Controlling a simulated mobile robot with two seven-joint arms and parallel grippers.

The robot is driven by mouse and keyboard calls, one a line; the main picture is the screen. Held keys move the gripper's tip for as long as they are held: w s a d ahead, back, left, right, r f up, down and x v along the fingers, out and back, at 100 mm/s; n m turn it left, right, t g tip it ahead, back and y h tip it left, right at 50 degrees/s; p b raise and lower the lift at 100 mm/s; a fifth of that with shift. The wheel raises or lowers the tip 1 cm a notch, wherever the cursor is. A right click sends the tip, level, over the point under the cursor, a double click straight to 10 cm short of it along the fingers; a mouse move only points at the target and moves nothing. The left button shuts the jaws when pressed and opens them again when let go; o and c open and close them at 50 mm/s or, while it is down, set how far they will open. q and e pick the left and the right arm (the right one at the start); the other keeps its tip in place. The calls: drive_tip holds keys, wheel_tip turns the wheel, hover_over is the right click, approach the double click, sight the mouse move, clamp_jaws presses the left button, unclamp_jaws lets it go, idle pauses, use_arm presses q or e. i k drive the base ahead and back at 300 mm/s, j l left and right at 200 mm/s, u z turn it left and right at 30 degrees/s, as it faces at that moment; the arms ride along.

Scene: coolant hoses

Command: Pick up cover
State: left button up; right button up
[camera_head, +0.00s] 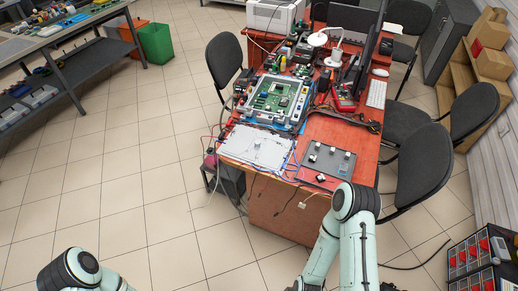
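A flat white panel (240,153) that looks like a cover lies on the near left part of the red table, with a small raised piece near its middle. A dark grey plate (341,171) with several small light fittings lies to its right, apart from it. I cannot tell for sure which of the two is the cover. An opened unit with a green circuit board (268,97) sits behind the white panel. My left arm shows at the bottom left and my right arm at the bottom, right of centre. Neither gripper is in view.
The red table (345,133) has cables over its left and near edges. A lamp (330,40), monitors and a keyboard (376,93) stand farther back. Dark chairs (424,165) line the right side. Red-fronted drawers (470,258) stand at bottom right. The tiled floor at left is clear.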

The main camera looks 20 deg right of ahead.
sight(270, 154)
drive_tip(key=z, duration=0.3)
drive_tip(key=i+j+z, duration=0.2)
drive_tip(key=j+z, duration=0.25)
drive_tip(key=i+j+z, duration=0.2)
drive_tip(key=z, duration=0.25)
drive_tip(key=i+j+z, duration=0.15)
drive_tip(key=j, duration=0.45)
drive_tip(key=j+z, duration=0.1)
drive_tip(key=j, duration=0.45)
drive_tip(key=i, duration=0.05)
